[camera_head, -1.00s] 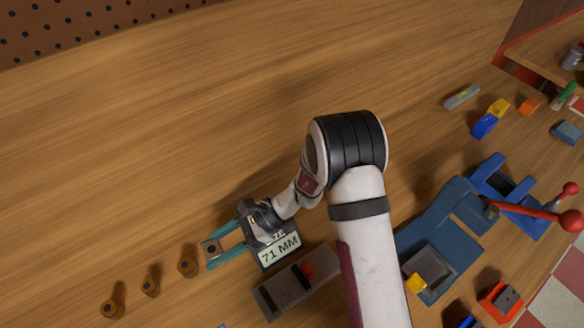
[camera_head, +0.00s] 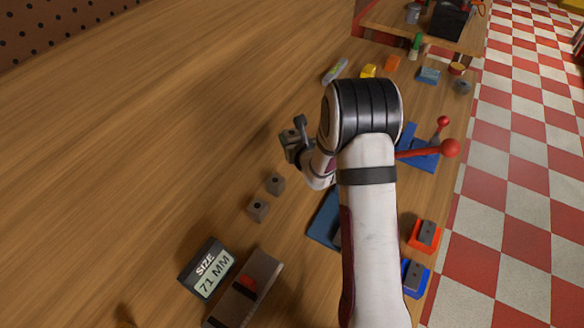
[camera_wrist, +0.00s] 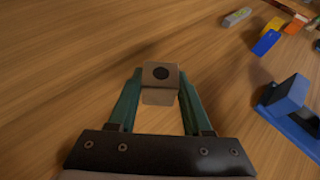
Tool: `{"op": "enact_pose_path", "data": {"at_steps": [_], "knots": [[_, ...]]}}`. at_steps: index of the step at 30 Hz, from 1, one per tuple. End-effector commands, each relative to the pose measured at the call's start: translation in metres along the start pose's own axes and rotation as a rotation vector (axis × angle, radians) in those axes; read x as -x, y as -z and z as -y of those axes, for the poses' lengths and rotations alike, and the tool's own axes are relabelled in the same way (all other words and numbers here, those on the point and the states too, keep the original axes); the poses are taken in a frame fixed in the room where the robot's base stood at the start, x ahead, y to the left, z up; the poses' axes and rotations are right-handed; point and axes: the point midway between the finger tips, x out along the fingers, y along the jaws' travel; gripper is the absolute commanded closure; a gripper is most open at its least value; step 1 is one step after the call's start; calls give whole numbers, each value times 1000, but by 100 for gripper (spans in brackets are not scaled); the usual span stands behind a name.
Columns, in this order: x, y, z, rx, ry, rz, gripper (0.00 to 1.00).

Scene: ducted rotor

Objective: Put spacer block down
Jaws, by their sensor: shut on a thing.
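A small beige spacer block (camera_wrist: 161,74) with a dark round hole in its top sits between the two teal fingertips of my gripper (camera_wrist: 160,84) in the wrist view. My gripper is shut on it. A shadow on the wood lies beyond the block; I cannot tell the exact gap to the table. In the head view my wrist and gripper (camera_head: 291,146) are left of the black elbow, and the fingers and held block are mostly hidden. Two similar grey blocks with holes, a nearer one (camera_head: 258,210) and a farther one (camera_head: 276,184), stand on the table nearby.
A size display reading 71 MM (camera_head: 207,268) and a grey fixture with a red part (camera_head: 245,290) are at lower left. A blue fixture (camera_wrist: 290,108) lies to the right in the wrist view. A level (camera_head: 335,71) and coloured blocks are farther back. Wood at left is clear.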

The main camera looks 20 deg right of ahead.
Motion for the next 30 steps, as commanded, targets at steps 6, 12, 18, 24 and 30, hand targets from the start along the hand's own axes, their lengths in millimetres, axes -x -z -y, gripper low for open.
{"op": "enact_pose_path", "data": {"at_steps": [6, 12, 18, 24, 30], "knots": [[-21, 45, 3, -7, 11, -4, 100], [-39, 81, 3, -7, 10, -3, 100], [-43, 88, 2, -5, 9, 1, 100], [-44, 90, 2, -5, 9, 0, 100], [-44, 90, 2, -5, 9, 0, 21]]}}
